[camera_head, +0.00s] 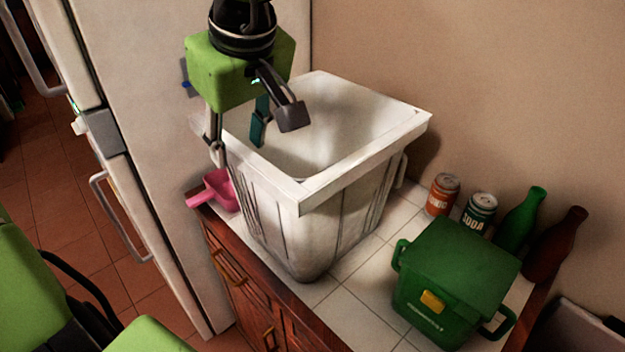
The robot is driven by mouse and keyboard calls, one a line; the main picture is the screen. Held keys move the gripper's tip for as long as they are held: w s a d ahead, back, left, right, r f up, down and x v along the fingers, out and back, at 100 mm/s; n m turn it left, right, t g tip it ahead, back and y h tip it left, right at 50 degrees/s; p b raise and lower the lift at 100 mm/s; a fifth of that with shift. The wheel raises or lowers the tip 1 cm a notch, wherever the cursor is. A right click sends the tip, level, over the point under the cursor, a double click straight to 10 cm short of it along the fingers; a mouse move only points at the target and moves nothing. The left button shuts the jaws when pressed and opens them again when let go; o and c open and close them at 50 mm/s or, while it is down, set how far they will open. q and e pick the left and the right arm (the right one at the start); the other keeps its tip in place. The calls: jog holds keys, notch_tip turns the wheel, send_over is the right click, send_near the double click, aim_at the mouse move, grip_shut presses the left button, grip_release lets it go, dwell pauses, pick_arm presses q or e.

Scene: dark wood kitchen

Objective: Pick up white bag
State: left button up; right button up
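No soft white bag can be made out. The white thing in view is a tall, square, open-topped container (312,225), upright on the tiled counter. My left gripper (255,136) is above its left rim, pointing down. Its fingers are spread: one hangs by the outer left side, another is over the opening. A teal piece shows between them; I cannot tell exactly what it is. Whether a finger touches the rim is unclear. The gripper hides part of the left rim. My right gripper is not in view.
A pink scoop-like item (221,190) lies left of the container. The fridge (160,110) stands close left.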

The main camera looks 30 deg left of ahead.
aim_at(239, 149)
pick_arm(q)
jog(key=x, duration=0.3)
jog(key=shift+w+a+f, duration=0.2)
jog(key=shift+f, duration=0.1)
jog(key=shift+s+d+r, duration=0.1)
jog(key=shift+f, duration=0.25)
dwell(0.3)
jog(key=shift+c, duration=0.3)
grip_shut()
